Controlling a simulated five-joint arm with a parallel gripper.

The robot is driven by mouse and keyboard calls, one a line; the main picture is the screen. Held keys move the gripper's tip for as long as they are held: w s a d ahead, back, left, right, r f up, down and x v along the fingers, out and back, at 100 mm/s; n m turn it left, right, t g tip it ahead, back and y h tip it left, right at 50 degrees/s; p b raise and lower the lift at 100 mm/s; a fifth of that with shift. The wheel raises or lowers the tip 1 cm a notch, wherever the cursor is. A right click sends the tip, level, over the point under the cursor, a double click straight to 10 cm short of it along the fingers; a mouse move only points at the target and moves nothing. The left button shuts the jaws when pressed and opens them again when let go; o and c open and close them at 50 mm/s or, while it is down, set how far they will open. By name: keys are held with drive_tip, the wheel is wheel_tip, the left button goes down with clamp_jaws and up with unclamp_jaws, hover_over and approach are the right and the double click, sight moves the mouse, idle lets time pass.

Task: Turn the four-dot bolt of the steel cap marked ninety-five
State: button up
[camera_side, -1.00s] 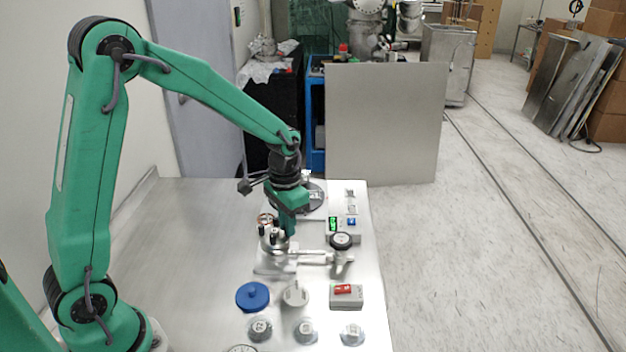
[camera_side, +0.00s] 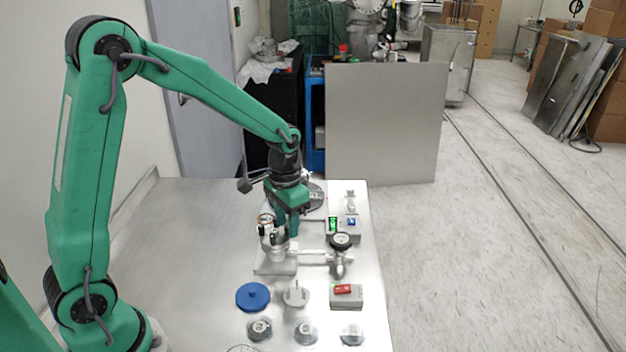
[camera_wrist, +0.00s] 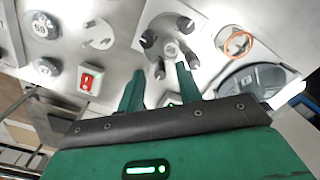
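A round steel fitting (camera_side: 272,242) with several black-headed bolts around its top stands on a plate on the bench. It also shows in the wrist view (camera_wrist: 168,28), where its bolts (camera_wrist: 146,39) ring a central knob. I cannot read a ninety-five or any dots on it. My gripper (camera_side: 293,232) points down just right of and behind the fitting. In the wrist view its two green fingers (camera_wrist: 160,70) are spread apart, with tips by the fitting's near edge. One finger lies close to the nearer bolts; contact cannot be told. Nothing is held.
Three labelled grey knobs (camera_side: 305,331), a blue lid (camera_side: 253,296), a grey knob (camera_side: 296,294) and a red-switch box (camera_side: 346,296) stand nearer. A copper ring (camera_wrist: 238,43) and dark disc (camera_wrist: 250,80) are beyond. Bench left is clear.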

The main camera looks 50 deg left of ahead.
sight(287, 227)
wheel_tip(287, 227, up, 7)
drive_tip(key=shift+r, duration=0.2)
idle(0.3)
drive_tip(key=shift+s+r, duration=0.1)
drive_tip(key=s+r+t, duration=0.2)
drive_tip(key=s+r, duration=0.2)
drive_tip(key=s, duration=0.5)
drive_tip(key=s+d+r+n+t, duration=0.1)
drive_tip(key=s+r+t, duration=0.2)
drive_tip(key=s, duration=0.5)
drive_tip(key=shift+s+d+r+t, duration=0.25)
drive_tip(key=shift+s+r+t, duration=0.1)
drive_tip(key=shift+r, duration=0.15)
